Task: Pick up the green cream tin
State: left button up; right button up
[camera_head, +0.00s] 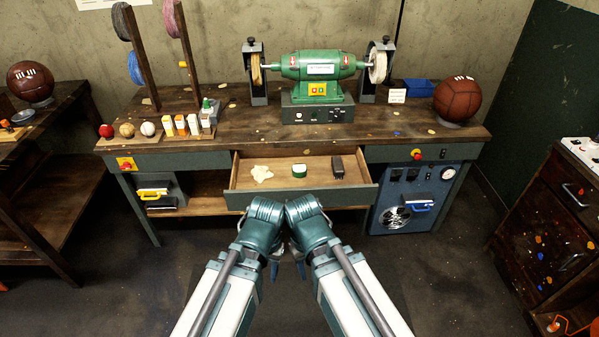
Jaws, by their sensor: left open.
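The green cream tin (299,172) is small, with a pale top and a green side. It lies in the open drawer (240,182) of the workbench, between a pale crumpled cloth (262,174) and a dark block or brush (338,167). My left gripper (275,270) is open and sits in front of the drawer, below the tin in the picture and apart from it. My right gripper (301,270) is close beside it, also apart from the tin. My wrists partly hide both grippers, and the right one's jaws are too small to judge.
A green grinder (318,65) stands on the workbench (225,118) above the drawer. A brown leather ball (457,99) sits at the bench's right end. Small balls and wax sticks stand at its left. A paint-stained cabinet (550,230) is at the right.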

aim_at(298, 170)
jog(key=i+j+z, duration=0.1)
jog(key=z, duration=0.45)
jog(key=i+j+z, duration=0.2)
jog(key=j, duration=0.25)
jog(key=i+j+z, duration=0.2)
jog(key=j, duration=0.25)
jog(key=j+z, duration=0.2)
jog(key=j, duration=0.25)
jog(key=i+j, duration=0.1)
jog(key=j, duration=0.45)
jog(key=i+j, duration=0.1)
jog(key=j, duration=0.45)
jog(key=i+j+z, duration=0.1)
jog(key=j, duration=0.95)
jog(key=i+z, duration=0.05)
